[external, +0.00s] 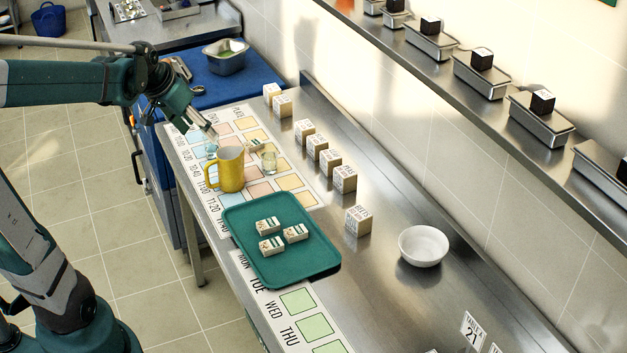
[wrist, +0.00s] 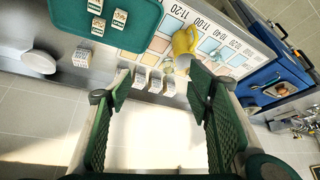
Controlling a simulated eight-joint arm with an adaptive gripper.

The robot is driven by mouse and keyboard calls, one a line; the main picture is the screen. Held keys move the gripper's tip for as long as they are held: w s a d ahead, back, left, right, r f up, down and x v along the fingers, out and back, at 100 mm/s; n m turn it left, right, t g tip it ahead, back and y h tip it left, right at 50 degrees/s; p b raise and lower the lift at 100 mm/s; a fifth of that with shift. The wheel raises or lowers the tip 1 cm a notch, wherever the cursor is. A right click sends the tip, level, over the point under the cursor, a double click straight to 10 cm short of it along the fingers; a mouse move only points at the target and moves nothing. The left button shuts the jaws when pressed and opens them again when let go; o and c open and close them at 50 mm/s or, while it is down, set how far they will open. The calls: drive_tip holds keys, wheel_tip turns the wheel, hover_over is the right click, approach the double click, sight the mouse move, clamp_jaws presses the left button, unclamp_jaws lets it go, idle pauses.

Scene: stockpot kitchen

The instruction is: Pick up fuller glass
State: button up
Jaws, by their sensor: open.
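One clear glass (external: 269,161) stands on the printed chart to the right of a yellow jug (external: 230,170). A second, bluish clear glass (external: 211,149) stands to the left of the jug, just below my gripper. The fill levels are too small to compare. My gripper (external: 208,130) is above the far end of the chart, tilted down, and holds nothing. In the wrist view my gripper (wrist: 158,88) has its fingers wide apart with empty space between them. The jug also shows there (wrist: 185,42), beyond the fingers; the glasses are hard to make out.
A green tray (external: 313,263) with several small boxes lies in front of the jug. Several printed blocks (external: 317,146) stand in a row along the counter's right side. A white bowl (external: 423,245) stands farther right. A wall shelf (external: 400,42) runs along the back.

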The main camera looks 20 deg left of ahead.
drive_tip(key=w+d+f+m+g+h+p, duration=0.1)
drive_tip(key=w+f+m+h, duration=0.35)
drive_tip(key=w, duration=1.15)
drive_tip(key=m+g+p, duration=0.1)
drive_tip(key=m+p, duration=0.1)
drive_tip(key=m, duration=0.1)
approach(261, 151)
drive_tip(key=w+d+f, duration=0.3)
drive_tip(key=shift+w+d+f+y, duration=0.1)
drive_tip(key=shift+d+f+y, duration=0.1)
drive_tip(key=shift+y, duration=0.25)
drive_tip(key=shift+f, duration=0.1)
drive_tip(key=shift+x, duration=1.2)
drive_tip(key=shift+d, duration=0.1)
drive_tip(key=shift+x, duration=2.55)
